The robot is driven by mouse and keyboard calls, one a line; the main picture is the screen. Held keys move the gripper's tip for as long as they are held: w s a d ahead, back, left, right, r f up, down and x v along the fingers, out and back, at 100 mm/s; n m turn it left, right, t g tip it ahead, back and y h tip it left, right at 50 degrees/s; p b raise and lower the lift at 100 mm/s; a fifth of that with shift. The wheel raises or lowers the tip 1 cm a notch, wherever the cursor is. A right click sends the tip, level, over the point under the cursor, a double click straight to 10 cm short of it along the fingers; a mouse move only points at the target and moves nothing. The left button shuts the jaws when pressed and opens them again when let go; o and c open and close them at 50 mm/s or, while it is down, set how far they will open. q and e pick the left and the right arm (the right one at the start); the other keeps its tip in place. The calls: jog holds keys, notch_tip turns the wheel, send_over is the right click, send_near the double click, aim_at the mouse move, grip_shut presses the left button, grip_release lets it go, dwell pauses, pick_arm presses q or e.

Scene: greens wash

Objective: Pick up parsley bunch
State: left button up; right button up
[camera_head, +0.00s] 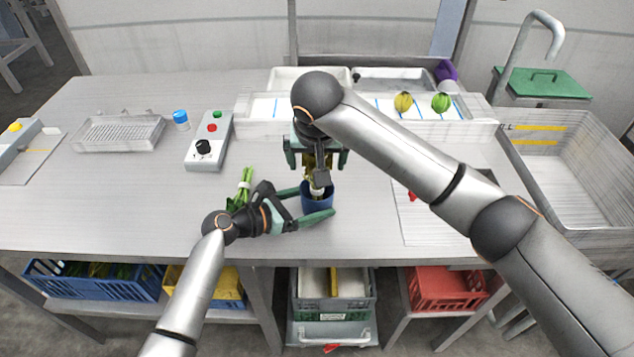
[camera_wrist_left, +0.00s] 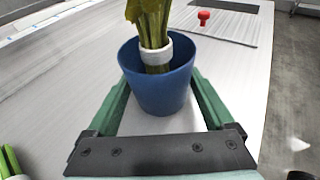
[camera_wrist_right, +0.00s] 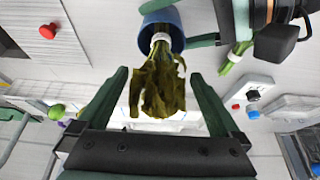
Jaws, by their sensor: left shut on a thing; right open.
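A leafy olive-green bunch (camera_head: 309,168), apparently the parsley, stands stems-down in a blue cup (camera_head: 317,203). Its white band shows at the cup's mouth in the left wrist view (camera_wrist_left: 153,25). My left gripper (camera_head: 316,199) is shut on the cup, one finger on each side. My right gripper (camera_head: 317,160) is open above the cup. In the right wrist view its fingers (camera_wrist_right: 160,76) are spread on either side of the leaves (camera_wrist_right: 160,92), with gaps to both. Another green bunch (camera_head: 244,184) lies on the table behind my left wrist, partly hidden.
A white trough (camera_head: 367,125) with yellow and green round produce lies behind. A sink (camera_head: 570,165) is at right. Crates stand below.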

jog(key=shift+w+f, duration=0.2)
jog(key=shift+f, duration=0.2)
grip_shut()
dwell(0.6)
